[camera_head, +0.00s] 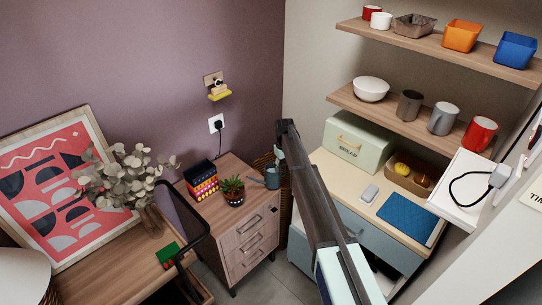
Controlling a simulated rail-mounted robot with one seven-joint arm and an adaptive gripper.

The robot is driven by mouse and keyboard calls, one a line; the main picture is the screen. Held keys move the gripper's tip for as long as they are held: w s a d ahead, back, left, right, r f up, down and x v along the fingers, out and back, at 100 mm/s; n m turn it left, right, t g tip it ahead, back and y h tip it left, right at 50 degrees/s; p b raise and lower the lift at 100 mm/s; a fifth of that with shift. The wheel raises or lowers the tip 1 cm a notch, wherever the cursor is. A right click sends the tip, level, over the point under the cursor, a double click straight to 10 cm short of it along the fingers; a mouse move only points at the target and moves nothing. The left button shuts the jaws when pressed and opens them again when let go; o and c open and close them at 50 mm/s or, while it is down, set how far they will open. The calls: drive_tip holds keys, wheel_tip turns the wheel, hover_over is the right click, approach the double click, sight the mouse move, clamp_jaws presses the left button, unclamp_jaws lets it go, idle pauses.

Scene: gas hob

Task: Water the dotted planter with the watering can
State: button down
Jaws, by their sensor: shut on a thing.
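The planter (234,200) is a dark dotted pot with a spiky green plant (232,185). It stands near the front of the wooden drawer cabinet (245,225). The watering can (272,180) is small and blue-grey, just right of the plant, with its spout pointing left towards it. My gripper (280,163) is shut on the can at its right side. My own arm hides most of the gripper, and the fingers are hard to make out. I cannot tell whether the can touches the cabinet top or hangs beside its right edge. No water is visible.
A colourful patterned box (202,180) stands behind and left of the plant. A wicker basket (266,164) is behind the can. A desk (130,255) with a leafy vase (148,215) is at left. A counter with a bread box (358,141) is at right.

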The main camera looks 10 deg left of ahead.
drive_tip(key=shift+s+r, duration=0.2)
drive_tip(key=shift+r, duration=0.15)
drive_tip(key=shift+s+a+r+t+h, duration=0.15)
drive_tip(key=shift+a+r+t+h, duration=0.15)
drive_tip(key=shift+r, duration=0.25)
drive_tip(key=shift+s+a+r+t+h, duration=0.15)
drive_tip(key=shift+r+t+h, duration=0.15)
drive_tip(key=shift+r, duration=0.3)
drive_tip(key=shift+s+a+r+t+h, duration=0.2)
drive_tip(key=shift+r+h, duration=0.2)
drive_tip(key=shift+r, duration=0.15)
drive_tip(key=shift+a+r, duration=0.1)
drive_tip(key=shift+s+a+r, duration=0.1)
drive_tip(key=shift+s+r, duration=0.05)
drive_tip(key=shift+r, duration=0.15)
drive_tip(key=shift+s+a+r+t+h, duration=0.1)
drive_tip(key=shift+a+r+t+h, duration=0.1)
drive_tip(key=shift+r+t+h, duration=0.15)
drive_tip(key=shift+s+a+r, duration=0.2)
drive_tip(key=shift+r, duration=0.2)
drive_tip(key=shift+r+t+h, duration=0.2)
drive_tip(key=shift+t+h, duration=0.05)
drive_tip(key=shift+h, duration=0.1)
